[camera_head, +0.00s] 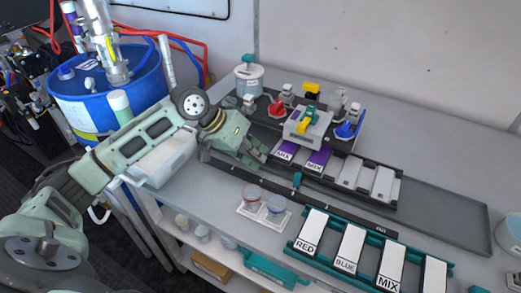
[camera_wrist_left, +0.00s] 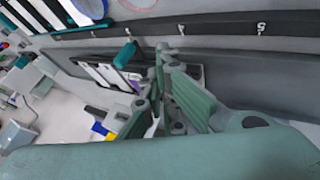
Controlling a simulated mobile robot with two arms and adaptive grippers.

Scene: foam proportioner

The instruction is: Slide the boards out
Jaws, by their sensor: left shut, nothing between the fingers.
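Purple-and-white boards marked MIX (camera_head: 315,159) lie in a dark tray (camera_head: 345,191) beside the small dispensing station. Plain white boards (camera_head: 382,184) lie to their right in the same tray. My left gripper (camera_head: 262,158) is shut and empty at the left end of this tray; whether it touches the tray is unclear. Its fingers also show in the left wrist view (camera_wrist_left: 178,95), beside a tray with white boards (camera_wrist_left: 105,74). A teal rack (camera_head: 296,246) at the front holds larger white boards marked RED (camera_head: 311,232), BLUE and MIX. My right gripper is not in view.
A dark rail (camera_head: 340,206) with a teal slider (camera_head: 297,180) runs between tray and rack. Two small cups (camera_head: 252,192) stand on a white plate in front. A blue drum (camera_head: 110,95) stands left of the bench. A grey recessed area (camera_head: 440,216) at right is empty.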

